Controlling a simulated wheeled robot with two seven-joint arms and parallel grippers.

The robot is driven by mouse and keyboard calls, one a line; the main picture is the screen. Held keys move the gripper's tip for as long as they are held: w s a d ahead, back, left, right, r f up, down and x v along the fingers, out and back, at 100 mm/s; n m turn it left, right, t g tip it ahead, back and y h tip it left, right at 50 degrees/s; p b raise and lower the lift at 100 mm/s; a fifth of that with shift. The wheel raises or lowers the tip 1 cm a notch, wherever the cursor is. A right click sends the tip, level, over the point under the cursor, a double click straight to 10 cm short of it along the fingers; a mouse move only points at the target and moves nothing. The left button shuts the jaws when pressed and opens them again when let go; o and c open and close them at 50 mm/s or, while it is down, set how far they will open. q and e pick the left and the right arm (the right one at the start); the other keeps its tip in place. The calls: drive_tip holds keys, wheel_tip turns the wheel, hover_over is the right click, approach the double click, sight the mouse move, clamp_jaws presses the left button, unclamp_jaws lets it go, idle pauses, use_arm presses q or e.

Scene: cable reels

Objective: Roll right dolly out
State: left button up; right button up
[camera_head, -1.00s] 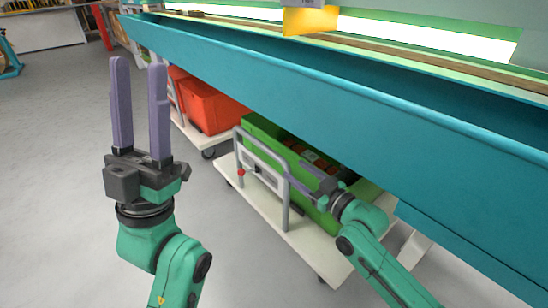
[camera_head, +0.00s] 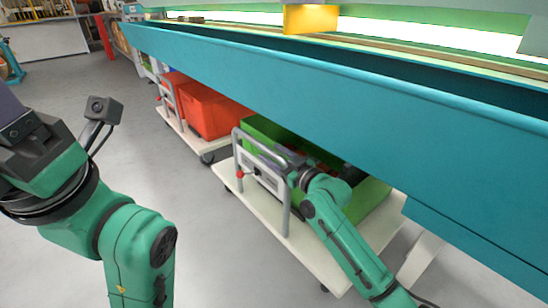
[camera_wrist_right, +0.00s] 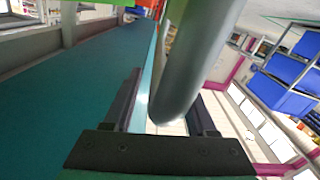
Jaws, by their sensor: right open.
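The right dolly is a pale flat platform (camera_head: 304,252) on castors, with a green crate (camera_head: 370,198) on it. Its grey tubular handle (camera_head: 237,150) stands upright at the near-left end. My right gripper (camera_head: 274,158) is at the upper right of this handle. In the right wrist view, the grey handle tube (camera_wrist_right: 190,65) passes between my open fingers (camera_wrist_right: 166,88), which show a gap beside it. My left gripper (camera_head: 10,112) is at the left edge of the head view; its fingertips are cut off. The crate is partly hidden by the bench and my right arm.
A long teal bench (camera_head: 330,100) overhangs the dolly's far side. A second dolly (camera_head: 184,137) with red-orange crates (camera_head: 212,110) stands just behind on the left. The grey floor (camera_head: 185,215) left of the dollies is clear.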

clamp_jaws()
idle(1.3)
